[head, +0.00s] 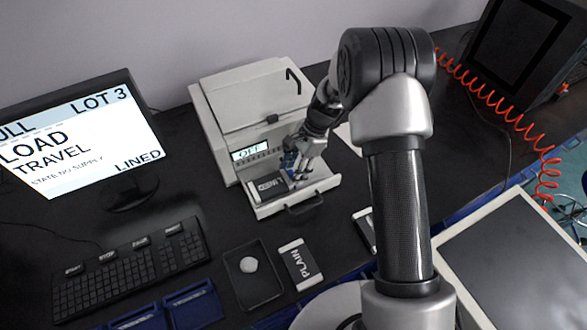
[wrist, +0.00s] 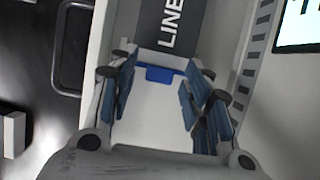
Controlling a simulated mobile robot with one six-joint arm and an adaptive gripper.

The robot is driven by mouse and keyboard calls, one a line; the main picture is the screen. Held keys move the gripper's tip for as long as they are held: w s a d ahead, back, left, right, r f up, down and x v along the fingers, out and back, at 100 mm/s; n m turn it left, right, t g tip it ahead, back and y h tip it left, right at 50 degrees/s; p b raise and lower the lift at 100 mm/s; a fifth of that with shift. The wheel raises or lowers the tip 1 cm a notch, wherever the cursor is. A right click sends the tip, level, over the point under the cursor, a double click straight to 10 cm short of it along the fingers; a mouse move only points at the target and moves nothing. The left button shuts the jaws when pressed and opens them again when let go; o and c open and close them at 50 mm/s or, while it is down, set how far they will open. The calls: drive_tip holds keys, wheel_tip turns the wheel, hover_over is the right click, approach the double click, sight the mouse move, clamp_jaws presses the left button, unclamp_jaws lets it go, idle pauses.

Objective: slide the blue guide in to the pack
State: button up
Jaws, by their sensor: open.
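The blue guide (wrist: 159,74) is a small blue block on the white tray floor in the wrist view, between and just beyond my fingertips. The pack (wrist: 168,25), dark and lettered "LINE…", lies beyond it; a narrow light strip seems to show between the two. In the head view the pack (head: 268,187) lies in the pulled-out tray (head: 322,185) of the white machine. My gripper (head: 293,168) is over the tray beside the pack, and there it hides the guide. In the wrist view my gripper (wrist: 158,85) is open, its blue-padded fingers apart, with nothing held.
The white machine (head: 262,85) stands behind the tray. A "PLAIN" pack (head: 298,264), a dark dish (head: 252,285) with a white lump, and a keyboard (head: 130,265) lie in front. A monitor (head: 80,140) reading "LOAD TRAVEL" and "LINED" stands left. A red coiled hose (head: 500,110) runs at right.

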clamp_jaws()
idle(0.4)
